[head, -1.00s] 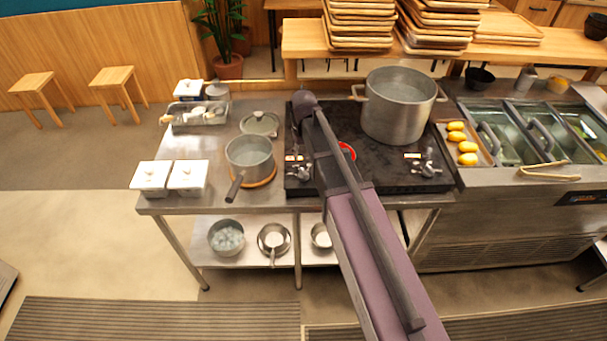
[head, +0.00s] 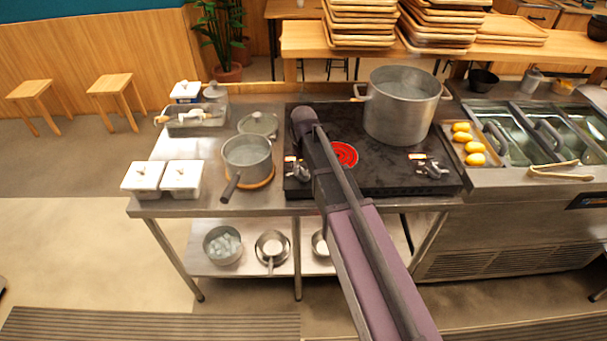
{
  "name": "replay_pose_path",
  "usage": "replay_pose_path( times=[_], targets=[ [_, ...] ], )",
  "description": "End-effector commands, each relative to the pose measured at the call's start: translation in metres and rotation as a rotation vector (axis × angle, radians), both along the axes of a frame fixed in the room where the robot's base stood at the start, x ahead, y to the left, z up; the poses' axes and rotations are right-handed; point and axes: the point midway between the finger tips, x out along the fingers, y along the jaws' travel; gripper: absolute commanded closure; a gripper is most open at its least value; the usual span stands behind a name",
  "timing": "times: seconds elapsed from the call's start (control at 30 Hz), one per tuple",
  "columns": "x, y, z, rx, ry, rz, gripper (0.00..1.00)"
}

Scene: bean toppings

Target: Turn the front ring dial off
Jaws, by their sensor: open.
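The front ring (head: 345,153) glows red on the black cooktop (head: 385,180), and my arm covers part of its left side. A dial cluster (head: 298,171) is at the cooktop's front left, close beside my arm. Another dial cluster (head: 430,168) is at the front right. I cannot tell which dial belongs to the glowing ring, nor how either is turned. My arm reaches up from the lower right over the cooktop. My gripper does not show; the arm hides what is beneath it.
A large pot (head: 400,115) stands at the cooktop's back right. A saucepan (head: 247,160) sits left of the cooktop with its handle towards me. Two white lidded boxes (head: 162,178) stand further left. Yellow items lie on a tray (head: 482,130) to the right.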

Motion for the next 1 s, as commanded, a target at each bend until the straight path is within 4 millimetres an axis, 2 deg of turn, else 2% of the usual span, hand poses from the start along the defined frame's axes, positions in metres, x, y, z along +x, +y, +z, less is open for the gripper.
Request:
replay_pose_path(
  times=[0.17,0.57,0.7,0.77,1.0],
  targets=[
    [0.0000,0.0000,-0.0075,0.000,0.000,0.000,0.43],
    [0.0000,0.0000,-0.0078,0.000,0.000,0.000,0.43],
    [0.0000,0.0000,-0.0078,0.000,0.000,0.000,0.84],
    [0.0000,0.0000,-0.0078,0.000,0.000,0.000,1.00],
    [-0.0001,0.0000,-0.0079,0.000,0.000,0.002,1.00]
  ],
)
